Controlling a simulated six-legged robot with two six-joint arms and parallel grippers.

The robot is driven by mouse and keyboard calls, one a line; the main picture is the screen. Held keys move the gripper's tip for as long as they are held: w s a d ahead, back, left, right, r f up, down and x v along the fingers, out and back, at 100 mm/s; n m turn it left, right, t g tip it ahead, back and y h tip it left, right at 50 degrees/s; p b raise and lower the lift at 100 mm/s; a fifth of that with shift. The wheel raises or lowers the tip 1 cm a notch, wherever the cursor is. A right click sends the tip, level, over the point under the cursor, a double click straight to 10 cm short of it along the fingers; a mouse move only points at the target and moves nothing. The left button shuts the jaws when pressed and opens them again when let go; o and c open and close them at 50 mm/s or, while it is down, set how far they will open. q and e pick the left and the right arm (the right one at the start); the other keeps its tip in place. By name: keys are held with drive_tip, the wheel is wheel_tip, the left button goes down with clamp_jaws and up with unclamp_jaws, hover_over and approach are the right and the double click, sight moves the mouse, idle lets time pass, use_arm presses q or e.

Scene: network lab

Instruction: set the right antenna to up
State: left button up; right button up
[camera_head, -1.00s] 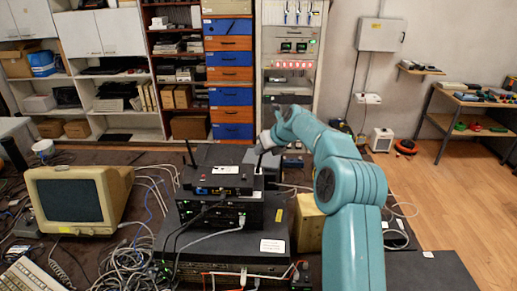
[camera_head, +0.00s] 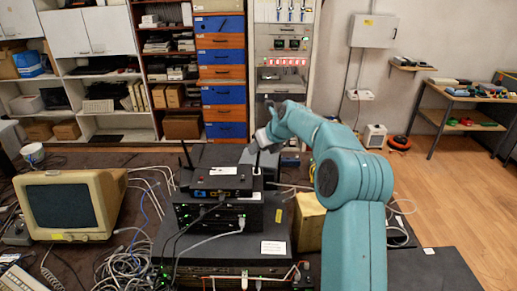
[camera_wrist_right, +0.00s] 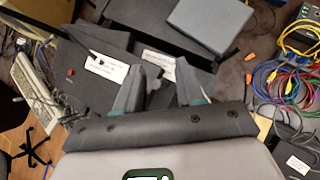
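The black router (camera_head: 205,183) sits on top of a stack of dark network boxes. Its left antenna (camera_head: 187,156) stands nearly upright, leaning slightly left. Its right antenna (camera_head: 258,161) looks close to upright, with its upper end near my right gripper (camera_head: 261,140). The gripper partly covers that end, and I cannot tell whether they touch. In the right wrist view, my right gripper's two fingers (camera_wrist_right: 158,80) stand apart with a gap, and I see nothing clearly held between them. My left gripper is in neither view.
An old beige monitor (camera_head: 72,204) stands at the left, with tangled cables (camera_head: 125,262) beside it. A larger dark box (camera_head: 210,248) lies under the stack. A yellowish block (camera_head: 308,222) stands right of it. Shelves line the back wall.

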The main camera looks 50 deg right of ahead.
drive_tip(key=shift+s+a, duration=0.1)
drive_tip(key=shift+s, duration=0.05)
drive_tip(key=shift+s+r, duration=0.15)
drive_tip(key=shift+r, duration=0.1)
drive_tip(key=b+v, duration=0.2)
drive_tip(key=v, duration=1.3)
drive_tip(key=shift+s+r, duration=0.3)
drive_tip(key=shift+a, duration=0.1)
drive_tip(key=shift+f, duration=0.1)
